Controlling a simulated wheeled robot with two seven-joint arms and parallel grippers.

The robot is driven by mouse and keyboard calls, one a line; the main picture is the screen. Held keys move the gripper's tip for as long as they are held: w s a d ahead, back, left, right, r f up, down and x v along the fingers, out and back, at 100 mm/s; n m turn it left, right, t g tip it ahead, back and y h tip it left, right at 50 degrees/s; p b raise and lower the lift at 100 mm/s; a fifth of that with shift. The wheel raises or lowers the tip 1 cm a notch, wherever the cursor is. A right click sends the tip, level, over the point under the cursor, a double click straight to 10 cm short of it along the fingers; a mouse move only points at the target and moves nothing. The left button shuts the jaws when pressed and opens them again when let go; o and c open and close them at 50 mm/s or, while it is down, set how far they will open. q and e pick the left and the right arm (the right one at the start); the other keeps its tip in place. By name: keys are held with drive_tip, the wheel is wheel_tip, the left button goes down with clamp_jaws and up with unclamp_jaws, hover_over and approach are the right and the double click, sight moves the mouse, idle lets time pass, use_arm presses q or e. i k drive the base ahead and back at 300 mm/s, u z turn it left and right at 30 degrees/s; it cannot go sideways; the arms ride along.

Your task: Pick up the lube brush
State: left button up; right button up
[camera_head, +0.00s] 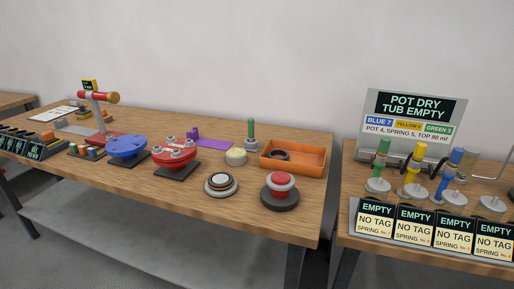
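I cannot make out a lube brush for certain. A small round tub with pale contents (236,156) stands on the left wooden table, left of an orange tray (311,160). A dark ring (279,155) lies in the tray. A green-topped piece on a grey base (251,135) stands upright behind the tub. A purple mat (212,139) lies behind the red flanged disc (174,151), with a small purple piece (192,134) at its left end. Neither of my grippers is in view.
A blue disc (127,147), a ringed round piece (220,184) and a red-topped dark base (281,190) stand on the left table (240,222). A right table holds several coloured valves, tags and a sign (410,118). A gap separates the tables.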

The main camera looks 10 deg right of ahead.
sight(251, 121)
drive_tip(key=z, duration=0.1)
drive_tip(key=k, duration=0.55)
drive_tip(key=u, duration=1)
drive_tip(key=i, duration=1)
drive_tip(key=z, duration=0.6)
drive_tip(key=i, duration=0.75)
drive_tip(key=z, duration=0.8)
